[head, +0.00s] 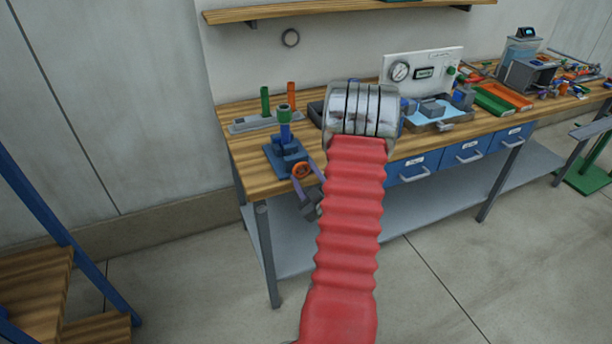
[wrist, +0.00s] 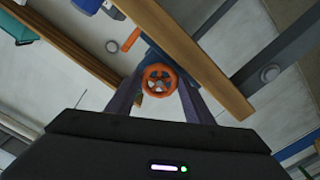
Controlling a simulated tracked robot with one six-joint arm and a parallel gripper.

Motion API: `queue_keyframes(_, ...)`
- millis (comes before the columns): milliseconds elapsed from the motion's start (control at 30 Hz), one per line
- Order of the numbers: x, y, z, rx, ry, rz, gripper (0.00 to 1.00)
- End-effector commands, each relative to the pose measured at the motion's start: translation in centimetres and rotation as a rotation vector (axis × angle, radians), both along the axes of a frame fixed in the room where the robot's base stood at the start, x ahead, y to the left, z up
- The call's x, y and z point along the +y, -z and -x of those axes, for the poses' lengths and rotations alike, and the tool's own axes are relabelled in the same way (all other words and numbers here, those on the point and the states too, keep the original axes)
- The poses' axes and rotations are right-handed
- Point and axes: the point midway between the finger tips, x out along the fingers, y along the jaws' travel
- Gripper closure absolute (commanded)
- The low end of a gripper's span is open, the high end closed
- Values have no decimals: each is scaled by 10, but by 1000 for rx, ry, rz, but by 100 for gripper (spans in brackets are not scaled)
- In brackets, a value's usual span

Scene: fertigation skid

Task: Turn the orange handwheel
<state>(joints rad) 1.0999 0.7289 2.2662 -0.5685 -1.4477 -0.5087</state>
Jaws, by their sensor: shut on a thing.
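The orange handwheel (head: 301,170) sits on the front of a blue fixture (head: 286,148) at the left end of the workbench. In the wrist view the handwheel (wrist: 160,80) shows face-on as a spoked ring. My gripper (head: 309,188) is at the handwheel, with a purple-grey finger on each side of it. In the wrist view the fingers (wrist: 160,98) reach up to the left and right of the wheel, and the gripper is shut on it. The exact contact of the fingertips with the rim is hard to see.
The wooden workbench (head: 248,169) has blue drawers (head: 413,166) and a grey lower shelf (head: 262,240). A grey rack with green and orange posts (head: 265,102) stands behind the fixture. A gauge panel (head: 423,67) stands farther right. Wooden steps (head: 40,290) are at the left; the floor between is clear.

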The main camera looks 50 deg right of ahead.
Motion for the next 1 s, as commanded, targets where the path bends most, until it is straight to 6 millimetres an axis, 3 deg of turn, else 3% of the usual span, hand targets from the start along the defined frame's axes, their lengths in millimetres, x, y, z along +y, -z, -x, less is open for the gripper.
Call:
queue_keyframes(467, -2, 0, 2, 15, 7, 23, 75)
queue_keyframes(500, -2, 0, 2, 15, 7, 23, 52)
queue_keyframes(767, -1, 0, 1, 14, 3, 23, 34)
queue_keyframes(1000, 0, 1, 0, 16, -1, 21, 34)
